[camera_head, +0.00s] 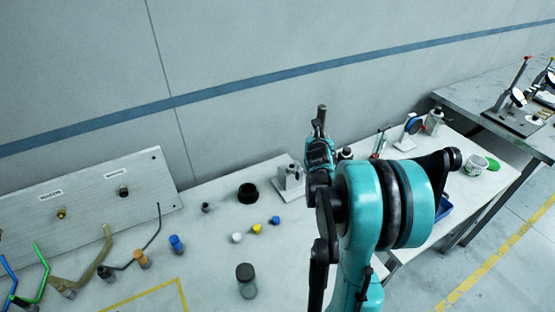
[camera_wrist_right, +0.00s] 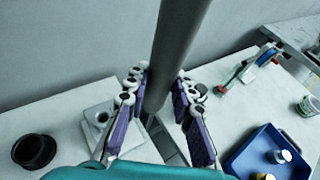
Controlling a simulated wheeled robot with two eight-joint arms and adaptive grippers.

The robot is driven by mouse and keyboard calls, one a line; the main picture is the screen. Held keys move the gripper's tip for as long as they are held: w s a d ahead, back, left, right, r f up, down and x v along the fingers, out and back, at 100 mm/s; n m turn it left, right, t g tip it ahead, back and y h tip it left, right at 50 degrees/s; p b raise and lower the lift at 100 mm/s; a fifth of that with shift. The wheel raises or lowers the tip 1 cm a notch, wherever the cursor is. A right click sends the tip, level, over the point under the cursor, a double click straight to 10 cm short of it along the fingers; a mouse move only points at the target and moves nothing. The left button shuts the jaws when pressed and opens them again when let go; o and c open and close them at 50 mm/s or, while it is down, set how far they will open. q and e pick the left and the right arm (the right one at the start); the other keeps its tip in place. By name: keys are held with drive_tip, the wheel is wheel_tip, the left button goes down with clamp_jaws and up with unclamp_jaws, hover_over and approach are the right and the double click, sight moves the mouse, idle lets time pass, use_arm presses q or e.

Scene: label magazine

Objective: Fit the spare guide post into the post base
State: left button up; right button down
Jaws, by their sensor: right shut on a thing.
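The spare guide post (camera_head: 322,115) is a grey metal rod. It stands roughly upright in my right gripper (camera_head: 320,142), above the back of the table. In the right wrist view the post (camera_wrist_right: 181,45) runs between the purple finger pads of my right gripper (camera_wrist_right: 160,112), which is shut on it. What looks like the post base (camera_head: 290,183) is a grey plate with a short round socket, left of and below the gripper. It also shows in the wrist view (camera_wrist_right: 96,122), apart from the post. Part of it is hidden behind the fingers. My left gripper is not in view.
A black ring (camera_head: 248,191) and several small coloured caps lie left of the base. A dark-topped cylinder (camera_head: 246,280) stands in front. A blue tray (camera_wrist_right: 268,152) lies to the right. The wall is close behind. The table's middle is mostly clear.

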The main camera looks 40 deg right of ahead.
drive_tip(key=w+a+f+b, duration=0.1)
drive_tip(key=w+a+f, duration=0.1)
drive_tip(key=f, duration=0.1)
drive_tip(key=w+a+f+b, duration=0.1)
drive_tip(key=w+a+f, duration=0.1)
drive_tip(key=w+f, duration=0.1)
drive_tip(key=w+a+f+b, duration=0.1)
drive_tip(key=w+f+b, duration=0.1)
drive_tip(key=f, duration=0.2)
drive_tip(key=shift+w+a, duration=0.2)
drive_tip(key=shift+a, duration=0.2)
drive_tip(key=shift+r, duration=0.1)
drive_tip(key=shift+f+b, duration=0.6)
drive_tip(key=c, duration=1.3)
unclamp_jaws()
drive_tip(key=shift+r, duration=0.1)
